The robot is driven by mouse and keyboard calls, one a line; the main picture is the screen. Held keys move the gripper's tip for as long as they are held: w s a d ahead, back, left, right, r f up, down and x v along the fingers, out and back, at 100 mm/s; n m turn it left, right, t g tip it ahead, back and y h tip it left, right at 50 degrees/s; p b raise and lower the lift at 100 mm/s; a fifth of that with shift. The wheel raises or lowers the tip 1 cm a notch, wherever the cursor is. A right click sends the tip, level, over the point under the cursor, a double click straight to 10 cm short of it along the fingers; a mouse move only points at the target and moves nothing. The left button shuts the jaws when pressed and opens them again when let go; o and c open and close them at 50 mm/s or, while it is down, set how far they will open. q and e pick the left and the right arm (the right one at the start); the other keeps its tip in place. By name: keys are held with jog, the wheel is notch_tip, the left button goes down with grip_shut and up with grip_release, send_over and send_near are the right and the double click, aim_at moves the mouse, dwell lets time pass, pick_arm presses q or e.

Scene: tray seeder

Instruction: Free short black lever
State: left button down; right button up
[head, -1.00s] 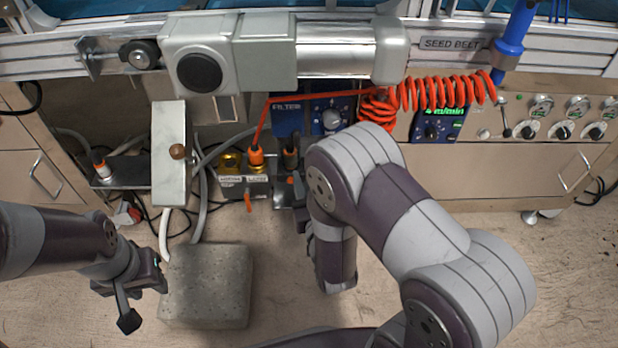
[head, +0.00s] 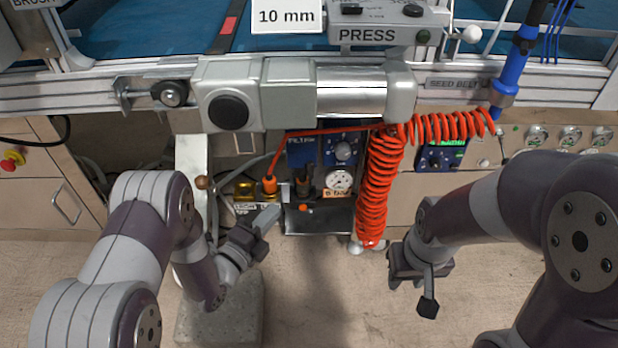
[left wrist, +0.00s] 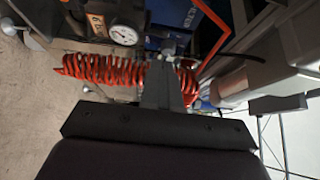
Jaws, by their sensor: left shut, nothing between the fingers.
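My left gripper (head: 262,222) reaches in front of the valve block under the filter panel, its fingers together and empty. In the left wrist view the closed fingers (left wrist: 165,78) point toward the red coiled hose. A short black upright part (head: 304,182) stands right of the orange-capped fitting (head: 269,184); I cannot tell whether it is the lever. The red coiled hose (head: 374,195) hangs down right of the gauge (head: 340,181) and also shows in the left wrist view (left wrist: 110,68). My right gripper (head: 405,265) is at the right, apart from the hose; its fingers are unclear.
The grey machine beam (head: 290,88) runs above the panels. A grey block (head: 240,315) is on the floor under my left arm. A pale upright plate (head: 190,155) is partly behind that arm. The floor between my grippers is clear.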

aim_at(309, 170)
pick_arm(q)
jog(key=b+x, duration=0.5)
jog(key=x, duration=0.7)
jog(key=shift+w+f, duration=0.1)
jog(key=shift+w, duration=0.15)
jog(key=shift+w+d, duration=0.25)
jog(key=shift+w, duration=0.2)
jog(key=shift+w+d+b, duration=0.15)
jog(key=shift+d+b, duration=0.15)
jog(key=shift+d, duration=1.1)
